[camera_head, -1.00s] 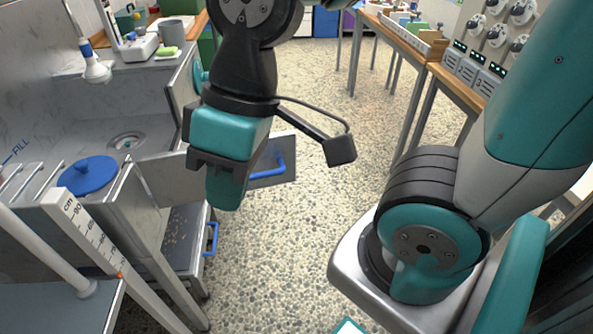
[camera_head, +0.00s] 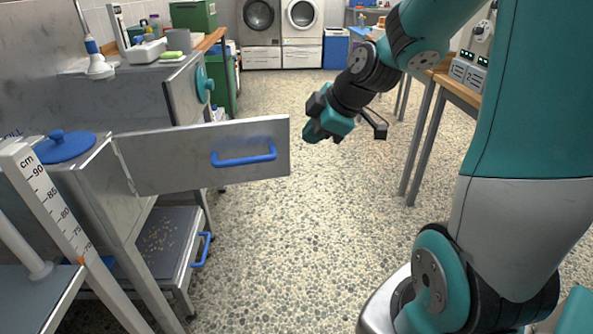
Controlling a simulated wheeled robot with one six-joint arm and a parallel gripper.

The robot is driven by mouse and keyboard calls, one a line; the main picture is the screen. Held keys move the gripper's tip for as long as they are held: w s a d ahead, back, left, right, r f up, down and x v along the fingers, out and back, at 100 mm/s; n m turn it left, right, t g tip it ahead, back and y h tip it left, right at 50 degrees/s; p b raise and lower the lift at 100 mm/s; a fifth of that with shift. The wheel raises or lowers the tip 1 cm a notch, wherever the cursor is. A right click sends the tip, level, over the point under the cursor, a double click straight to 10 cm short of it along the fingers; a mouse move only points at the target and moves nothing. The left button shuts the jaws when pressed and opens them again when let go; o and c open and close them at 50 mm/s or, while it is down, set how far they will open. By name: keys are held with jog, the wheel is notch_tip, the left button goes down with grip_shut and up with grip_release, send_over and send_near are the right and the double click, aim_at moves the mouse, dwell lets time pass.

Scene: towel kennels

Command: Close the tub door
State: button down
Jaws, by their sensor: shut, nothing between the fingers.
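The tub door (camera_head: 180,160) is a grey metal panel with a blue bar handle (camera_head: 245,158). It stands open, swung out from the front of the grey tub (camera_head: 95,110) on its hinge at the left. My gripper (camera_head: 316,132) is shut and empty. In the picture it shows just right of the door's free edge, apart from it. How far it is from the door in depth is hard to tell.
Below the door is a tray drawer (camera_head: 165,242) with a blue handle. A height ruler (camera_head: 55,215) stands at the left. A wooden table (camera_head: 445,90) stands at the right, and washing machines (camera_head: 303,20) at the back. The pebbled floor (camera_head: 290,240) between is clear.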

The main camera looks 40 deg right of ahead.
jog(key=shift+w+d+f+b, duration=0.25)
jog(key=shift+w+d+f, duration=0.2)
jog(key=shift+w+f, duration=1.1)
jog(key=shift+w+d+f+b, duration=0.25)
jog(key=shift+w+d+f, duration=0.15)
jog(key=shift+w+f, duration=1.2)
jog(key=shift+w+d+f+b, duration=0.25)
jog(key=shift+w+d+f, duration=0.2)
jog(key=shift+w+f, duration=1.1)
jog(key=shift+w+r, duration=0.15)
jog(key=shift+w, duration=0.05)
